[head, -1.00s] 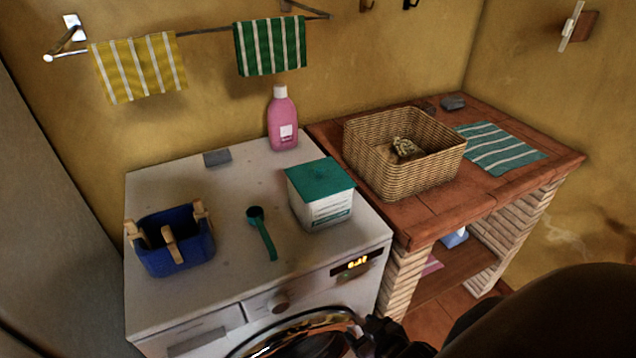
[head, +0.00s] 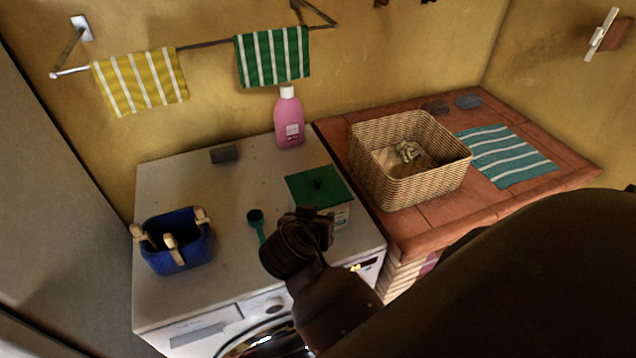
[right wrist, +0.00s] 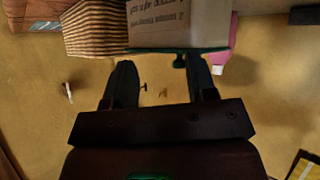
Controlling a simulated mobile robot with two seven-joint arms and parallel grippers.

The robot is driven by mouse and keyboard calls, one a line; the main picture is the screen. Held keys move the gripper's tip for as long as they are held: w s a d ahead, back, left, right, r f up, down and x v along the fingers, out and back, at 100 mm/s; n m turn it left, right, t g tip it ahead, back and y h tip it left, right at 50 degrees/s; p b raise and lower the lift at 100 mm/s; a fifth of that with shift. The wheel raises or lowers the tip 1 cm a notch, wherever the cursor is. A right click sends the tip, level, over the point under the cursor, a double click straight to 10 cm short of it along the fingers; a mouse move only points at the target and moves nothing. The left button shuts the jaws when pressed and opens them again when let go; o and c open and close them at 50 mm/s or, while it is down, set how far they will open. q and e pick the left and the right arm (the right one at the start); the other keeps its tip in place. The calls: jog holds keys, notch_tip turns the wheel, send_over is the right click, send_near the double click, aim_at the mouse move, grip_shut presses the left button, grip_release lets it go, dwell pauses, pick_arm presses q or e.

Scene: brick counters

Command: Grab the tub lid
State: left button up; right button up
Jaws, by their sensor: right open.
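The tub (head: 338,215) is white with printed text and stands on the washing machine. In the right wrist view the picture is upside down. There the tub (right wrist: 168,22) is at the top and the lid's edge (right wrist: 150,49) and knob (right wrist: 180,60) show. My right gripper (right wrist: 160,68) is open there, its fingertips close to the lid, with nothing held. My left gripper is out of view.
A teal scoop (head: 257,224) and a blue peg basket (head: 180,245) stand left of the tub. A pink bottle (head: 289,122) is behind it. A wicker basket (head: 425,188) is on the brick counter (head: 450,218) to the right.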

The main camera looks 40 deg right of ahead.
aim_at(317, 179)
jog(key=w+a+r+m+h, duration=0.2)
jog(key=w+r+m+h, duration=0.1)
jog(key=w+r, duration=0.15)
jog(key=shift+t+y, duration=0.3)
jog(key=shift+s+d+p+x, duration=0.1)
jog(key=shift+p+x, duration=0.3)
jog(key=shift+x, duration=1.25)
jog(key=shift+s+d+p+x, duration=0.15)
jog(key=shift+p+x, duration=0.3)
jog(key=shift+x, duration=1.15)
jog(key=shift+s+d+p+x, duration=0.1)
jog(key=shift+p+x, duration=0.3)
jog(key=shift+x, duration=1.25)
jog(key=shift+r, duration=0.2)
